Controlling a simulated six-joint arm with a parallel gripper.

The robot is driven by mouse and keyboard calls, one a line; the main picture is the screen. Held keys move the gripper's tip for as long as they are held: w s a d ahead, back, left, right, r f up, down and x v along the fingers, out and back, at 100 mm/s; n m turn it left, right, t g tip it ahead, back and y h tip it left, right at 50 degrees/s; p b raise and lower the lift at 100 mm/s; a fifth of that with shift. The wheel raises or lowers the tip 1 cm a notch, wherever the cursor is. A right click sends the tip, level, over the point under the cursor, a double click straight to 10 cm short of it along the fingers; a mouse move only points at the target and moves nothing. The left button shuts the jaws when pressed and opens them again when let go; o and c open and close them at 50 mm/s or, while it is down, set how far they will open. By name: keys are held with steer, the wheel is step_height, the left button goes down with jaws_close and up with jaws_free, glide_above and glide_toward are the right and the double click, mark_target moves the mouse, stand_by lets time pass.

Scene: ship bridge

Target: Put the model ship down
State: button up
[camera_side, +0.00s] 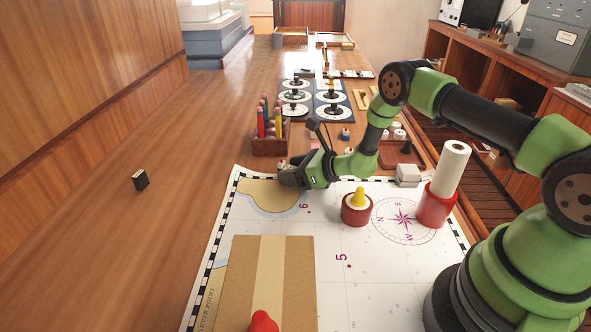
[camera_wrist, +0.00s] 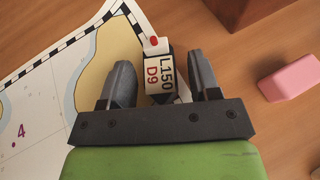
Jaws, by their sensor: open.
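My gripper (camera_side: 288,179) is low over the far left part of the paper chart (camera_side: 222,245). In the wrist view its two fingers (camera_wrist: 160,85) are apart. Between them is a small dark-and-white block (camera_wrist: 158,75) marked "L150" and "D9", with a white tab and red dot at its far end. A narrow gap shows on each side of it, so the fingers do not appear to touch it. I cannot tell whether this block is the model ship; no clear ship shape shows. In the side view my gripper hides it.
A pencil holder (camera_side: 270,147) stands just behind my gripper. A pink block (camera_wrist: 290,78) lies to the right in the wrist view. A cardboard box (camera_side: 230,275), a red round pot (camera_side: 356,212) and a red holder with a white roll (camera_side: 436,207) stand on the chart. The left tabletop is mostly clear.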

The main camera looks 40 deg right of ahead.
steer(key=shift+r, duration=0.2)
steer(key=v, duration=0.7)
steer(key=shift+s+d, duration=0.15)
steer(key=shift+s, duration=0.05)
steer(key=s+a+r+n+g+y, duration=0.3)
steer(key=a+r+n, duration=0.35)
steer(key=r, duration=0.35)
steer(key=s+a+r+n+g+y, duration=0.3)
steer(key=a+r+n, duration=0.2)
steer(key=r+n, duration=0.3)
steer(key=s+d+r+n+h, duration=0.1)
steer(key=s+r+n+h, duration=0.3)
steer(key=s, duration=0.5)
steer(key=s+d+r+n+h, duration=0.1)
steer(key=s+r+n+h, duration=0.4)
steer(key=s+n, duration=0.4)
steer(key=shift+s+d+r+t, duration=0.3)
steer(key=shift+s+t, duration=0.1)
steer(key=shift+s, duration=0.05)
